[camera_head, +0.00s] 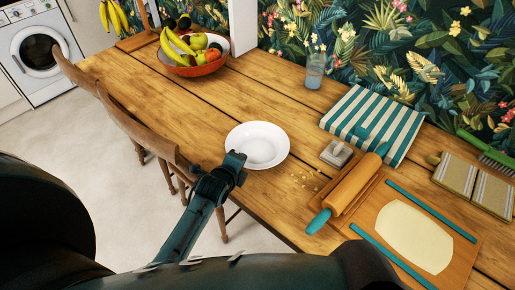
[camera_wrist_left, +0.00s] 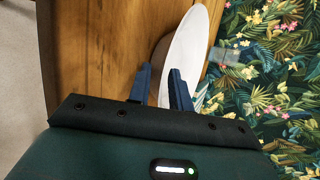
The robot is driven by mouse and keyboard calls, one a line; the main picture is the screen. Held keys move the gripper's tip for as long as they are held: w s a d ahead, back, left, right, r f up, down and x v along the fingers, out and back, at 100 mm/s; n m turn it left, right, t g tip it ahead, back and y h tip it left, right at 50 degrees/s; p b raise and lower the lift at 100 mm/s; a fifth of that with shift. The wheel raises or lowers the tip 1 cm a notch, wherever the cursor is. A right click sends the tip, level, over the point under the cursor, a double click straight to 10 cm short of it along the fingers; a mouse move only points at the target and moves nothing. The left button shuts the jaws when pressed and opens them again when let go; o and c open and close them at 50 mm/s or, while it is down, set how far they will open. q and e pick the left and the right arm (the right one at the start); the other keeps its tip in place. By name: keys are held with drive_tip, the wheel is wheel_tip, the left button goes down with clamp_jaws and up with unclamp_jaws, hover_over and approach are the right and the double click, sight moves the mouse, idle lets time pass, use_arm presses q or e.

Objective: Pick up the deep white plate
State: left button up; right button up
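The deep white plate (camera_head: 258,144) lies on the wooden table near its front edge, empty and apparently flat. My left gripper (camera_head: 237,163) is at the plate's near-left rim in the head view. In the left wrist view, its two fingers (camera_wrist_left: 160,88) are apart, with the near edge of the plate (camera_wrist_left: 185,50) showing between them and the right finger overlapping the plate. I cannot tell whether either finger touches the rim. My right gripper is not in view.
Wooden chairs (camera_head: 135,125) stand along the table's front edge, left of my arm. A glass (camera_head: 315,72), a striped cloth (camera_head: 372,122), a rolling pin (camera_head: 350,185) and a board with dough (camera_head: 415,236) lie to the right. A fruit bowl (camera_head: 196,67) stands behind. Table between bowl and plate is clear.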

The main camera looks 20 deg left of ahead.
use_arm(q)
drive_tip(key=shift+c, duration=0.3)
clamp_jaws()
drive_tip(key=shift+r, duration=0.1)
